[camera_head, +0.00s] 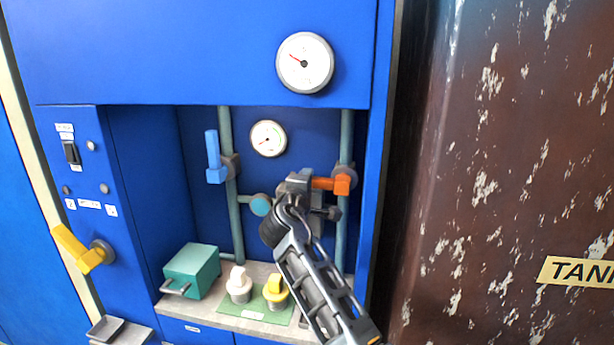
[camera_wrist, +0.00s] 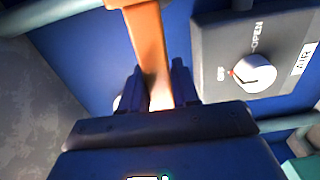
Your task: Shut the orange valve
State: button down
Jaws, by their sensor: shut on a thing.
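The orange valve handle (camera_head: 333,184) sits on the right-hand vertical pipe in the blue cabinet's recess. In the head view it points left, roughly level, across the pipe. My gripper (camera_head: 298,186) is at its left end. In the wrist view the orange handle (camera_wrist: 150,50) runs down between the two dark fingers of my gripper (camera_wrist: 158,90), which are shut on it. The valve body is partly hidden behind the arm in the head view.
A blue valve handle (camera_head: 213,157) points up on the left pipe. A grey box with a white knob (camera_wrist: 256,73) is beside the fingers. A teal box (camera_head: 192,270) and two knobbed pieces (camera_head: 239,286) stand on the shelf. A yellow handle (camera_head: 77,250) juts out at left.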

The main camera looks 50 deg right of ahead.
jog(key=shift+f+n, duration=0.25)
jog(key=shift+n, duration=0.05)
jog(key=c, duration=0.9)
grip_release()
jog(key=shift+b+v, duration=0.65)
jog(key=shift+v, duration=3.25)
